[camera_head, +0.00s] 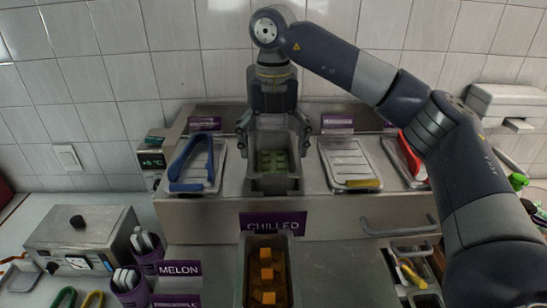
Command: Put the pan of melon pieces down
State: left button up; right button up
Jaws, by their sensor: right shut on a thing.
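The pan of melon pieces (274,185) is a dark metal pan with pale green pieces (272,160) in it. It is at the middle of the chilled unit (225,215), between two lidded compartments. My right gripper (273,128) points down over the back of the pan, with its fingers spread wide and shut on it. I cannot tell whether the pan's base rests in the unit or hangs just above. My left gripper is not in view.
A second pan (268,298) with orange cubes stands on the counter in front. A blue-handled tool (190,165) lies on the left lid, and a yellow-handled one (363,184) by the right lid. A melon sign (180,268) and cups of utensils (130,287) stand front left.

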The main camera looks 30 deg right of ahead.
aim_at(274, 165)
notch_tip(274, 165, down, 2)
jog(key=shift+s+f+p, duration=0.15)
jog(key=shift+f+p, duration=0.05)
jog(key=shift+p, duration=0.2)
jog(key=shift+f, duration=0.65)
jog(key=o, duration=1.6)
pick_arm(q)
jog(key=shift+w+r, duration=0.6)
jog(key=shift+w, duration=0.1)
pick_arm(e)
jog(key=shift+r, duration=0.2)
